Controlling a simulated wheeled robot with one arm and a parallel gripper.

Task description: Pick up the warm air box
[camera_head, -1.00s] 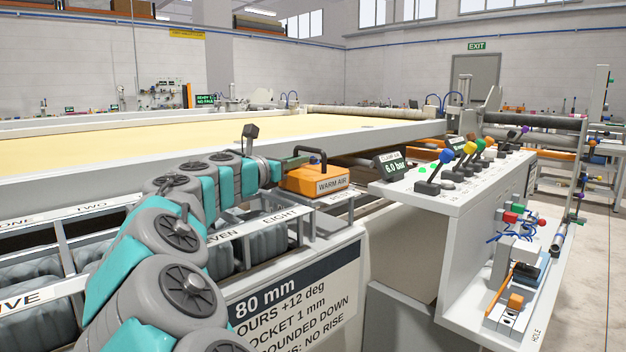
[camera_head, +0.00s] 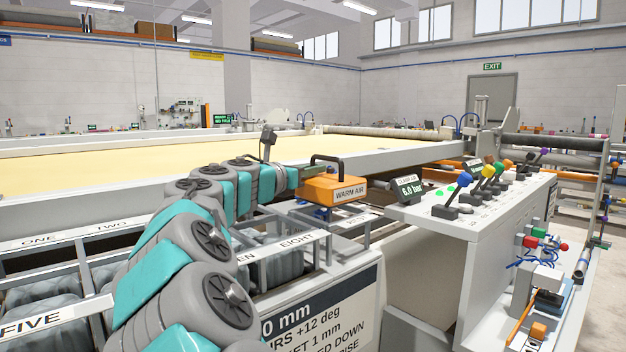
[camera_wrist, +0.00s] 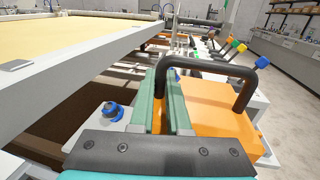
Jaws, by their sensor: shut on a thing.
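The orange warm air box (camera_head: 335,192), with a black arched handle and a "WARM AIR" label, is at the machine's front edge, right of my gripper (camera_head: 296,176). In the wrist view, the green fingers of my gripper (camera_wrist: 163,92) are shut on the left end of the warm air box (camera_wrist: 222,118), beside the foot of its handle (camera_wrist: 205,62). The box looks level and slightly above the grey shelf (camera_head: 345,224), with a bit of blue showing under it. The exact contact between the fingers is partly hidden.
A console with several coloured levers (camera_head: 490,180) and a pressure display (camera_head: 408,189) stands close to the right of the box. The wide quilting bed (camera_head: 130,163) lies behind. A blue knob (camera_wrist: 113,110) sits left of the fingers. Labelled bins (camera_head: 285,265) are in front.

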